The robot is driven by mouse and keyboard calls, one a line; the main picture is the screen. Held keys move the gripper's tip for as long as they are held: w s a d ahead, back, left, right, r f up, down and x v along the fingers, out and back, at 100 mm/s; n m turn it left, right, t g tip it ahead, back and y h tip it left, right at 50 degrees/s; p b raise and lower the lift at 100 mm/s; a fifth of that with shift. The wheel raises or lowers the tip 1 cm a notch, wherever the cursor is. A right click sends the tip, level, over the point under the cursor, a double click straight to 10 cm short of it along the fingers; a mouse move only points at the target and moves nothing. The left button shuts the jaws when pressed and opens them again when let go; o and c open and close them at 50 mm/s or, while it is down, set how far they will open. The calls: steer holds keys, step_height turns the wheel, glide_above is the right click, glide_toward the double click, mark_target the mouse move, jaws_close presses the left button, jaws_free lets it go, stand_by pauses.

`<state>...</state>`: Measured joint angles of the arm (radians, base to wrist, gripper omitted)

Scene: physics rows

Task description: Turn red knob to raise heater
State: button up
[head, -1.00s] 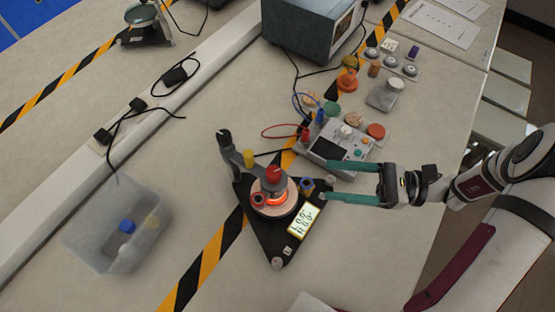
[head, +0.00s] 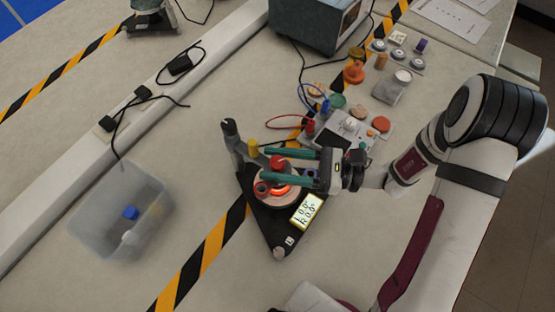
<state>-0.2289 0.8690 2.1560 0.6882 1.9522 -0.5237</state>
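A black triangular stand (head: 272,225) carries a round plate with a glowing orange-red ring (head: 281,191). A red knob (head: 278,162) rises above this plate. A gap seems to show around the knob; contact and height are unclear. The near finger covers part of the plate.
A lit display (head: 307,211) is on the stand's right side. A dark upright post (head: 232,140) and a yellow cap (head: 252,147) stand behind left. A grey device (head: 335,140) with cables is close behind my gripper. A clear bin (head: 95,215) is at left.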

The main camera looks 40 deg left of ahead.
jaws_close()
steer(key=shift+n+g, duration=0.3)
steer(key=shift+g, duration=0.1)
steer(key=n+g+h, duration=0.4)
steer(key=g+h, duration=0.1)
steer(key=shift+n, duration=0.3)
steer(key=n+g+h, duration=0.1)
steer(key=n+h, duration=0.1)
steer(key=h, duration=0.1)
steer(key=n+g+h, duration=0.2)
steer(key=shift+h, duration=0.7)
steer(key=shift+o, duration=1.8)
jaws_free()
